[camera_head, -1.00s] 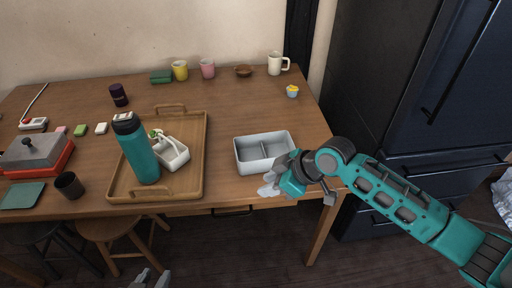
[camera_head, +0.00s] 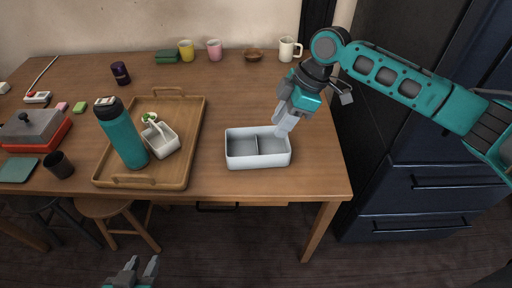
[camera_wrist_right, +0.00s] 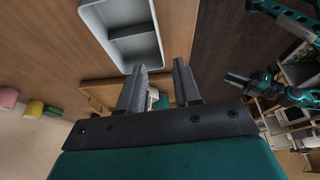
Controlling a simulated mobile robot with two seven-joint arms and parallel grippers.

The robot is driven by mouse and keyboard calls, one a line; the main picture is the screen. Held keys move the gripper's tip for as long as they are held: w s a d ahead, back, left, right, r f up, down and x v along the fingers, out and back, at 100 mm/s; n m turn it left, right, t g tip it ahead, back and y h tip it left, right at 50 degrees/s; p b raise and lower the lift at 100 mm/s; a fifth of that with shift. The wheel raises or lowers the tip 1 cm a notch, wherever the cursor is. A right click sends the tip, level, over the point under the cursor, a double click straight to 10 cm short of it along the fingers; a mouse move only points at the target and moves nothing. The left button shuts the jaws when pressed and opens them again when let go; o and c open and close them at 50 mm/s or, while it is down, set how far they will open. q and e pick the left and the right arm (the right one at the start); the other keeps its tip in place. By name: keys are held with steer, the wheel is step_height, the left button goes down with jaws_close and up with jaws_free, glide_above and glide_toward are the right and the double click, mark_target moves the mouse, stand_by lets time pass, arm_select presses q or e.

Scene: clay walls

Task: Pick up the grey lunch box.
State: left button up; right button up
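The grey lunch box (camera_head: 258,161) is an open, two-compartment tray near the table's front edge, right of the wooden tray. It also shows at the top of the right wrist view (camera_wrist_right: 160,42). My right gripper (camera_head: 284,130) points down at the box's back right corner. In the right wrist view its fingers (camera_wrist_right: 159,66) are apart, with the box's corner close by their tips. I cannot tell whether a wall is between them. My left gripper (camera_head: 143,264) is at the bottom of the head view, in front of the table, fingers apart and empty.
The wooden tray (camera_head: 193,150) left of the box holds a teal bottle (camera_head: 123,139) and a white basket (camera_head: 160,143). A white mug (camera_head: 287,49), a brown bowl (camera_head: 254,55) and cups stand at the back. The table behind the box is clear.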

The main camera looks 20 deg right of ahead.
steer(key=shift+b+x, duration=0.7)
steer(key=shift+x, duration=5.4)
steer(key=shift+w+d+f, duration=0.15)
steer(key=shift+c, duration=0.5)
jaws_close()
